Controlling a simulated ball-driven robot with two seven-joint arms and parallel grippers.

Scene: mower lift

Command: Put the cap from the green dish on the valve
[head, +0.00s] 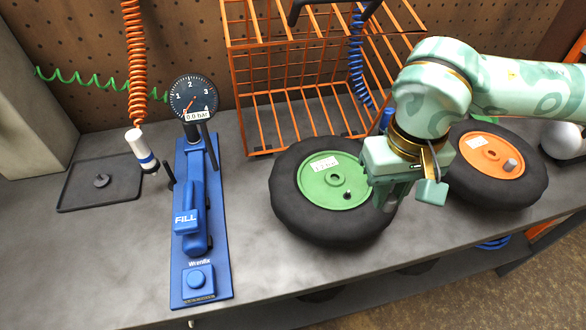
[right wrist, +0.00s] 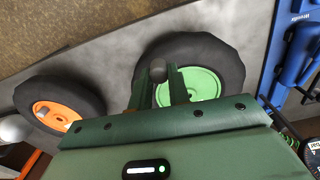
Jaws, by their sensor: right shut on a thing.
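My right gripper (head: 382,196) is over the right side of the wheel with the green hub (head: 322,190). In the right wrist view the gripper (right wrist: 170,88) is shut on a small dark grey cap (right wrist: 158,70), which shows at the fingertips. In the head view the gripper hides the cap. A small dark valve (head: 348,195) stands on the green hub, just left of the fingers; the cap appears apart from it. A bit of green behind my right arm may be the green dish (head: 484,120); it is mostly hidden. My left gripper is out of view.
A wheel with an orange hub (head: 492,156) lies at the right, with a grey knob on it. A blue inflator (head: 202,220) with a gauge (head: 194,98) stands left. A black tray (head: 75,190) holds a small grey part. An orange wire rack (head: 262,90) stands behind.

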